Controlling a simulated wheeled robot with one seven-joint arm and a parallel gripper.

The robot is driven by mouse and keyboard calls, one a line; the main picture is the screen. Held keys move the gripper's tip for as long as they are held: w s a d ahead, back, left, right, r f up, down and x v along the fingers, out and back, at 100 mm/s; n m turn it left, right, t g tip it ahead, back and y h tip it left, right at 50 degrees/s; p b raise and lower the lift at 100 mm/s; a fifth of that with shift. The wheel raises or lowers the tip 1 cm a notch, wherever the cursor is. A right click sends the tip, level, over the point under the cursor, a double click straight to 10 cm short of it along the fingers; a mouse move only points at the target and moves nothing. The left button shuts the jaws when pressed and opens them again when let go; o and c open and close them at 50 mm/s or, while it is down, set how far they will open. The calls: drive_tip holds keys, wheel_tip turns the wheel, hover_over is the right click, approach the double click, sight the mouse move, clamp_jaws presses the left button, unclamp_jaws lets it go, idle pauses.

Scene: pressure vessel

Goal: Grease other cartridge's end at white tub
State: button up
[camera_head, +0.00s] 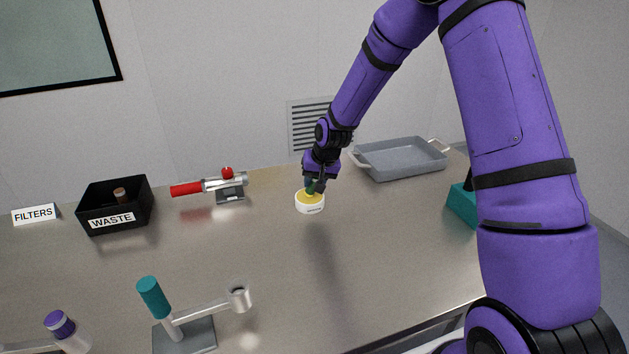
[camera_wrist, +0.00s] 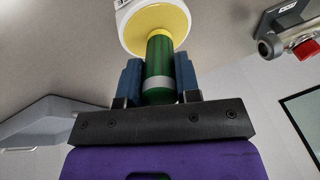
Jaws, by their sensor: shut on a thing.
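My gripper (camera_head: 315,186) is over the white tub (camera_head: 310,208), which stands on the bench and holds yellow grease. In the wrist view my gripper (camera_wrist: 159,75) is shut on a green cartridge (camera_wrist: 158,65) with a silver band near the palm. The cartridge's far end is against or just over the yellow face of the tub (camera_wrist: 125,17); I cannot tell whether it touches the grease. In the head view the cartridge is mostly hidden by my fingers.
Left of the tub is a red-handled valve (camera_head: 222,185). Further left are the black WASTE bin (camera_head: 130,208), with a brown item inside, and a FILTERS sign (camera_head: 34,214). A grey tray (camera_head: 400,160) is at back right. A teal-topped stand (camera_head: 185,335) is in front. The middle bench is clear.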

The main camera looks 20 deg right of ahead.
drive_tip(key=shift+r, duration=3.45)
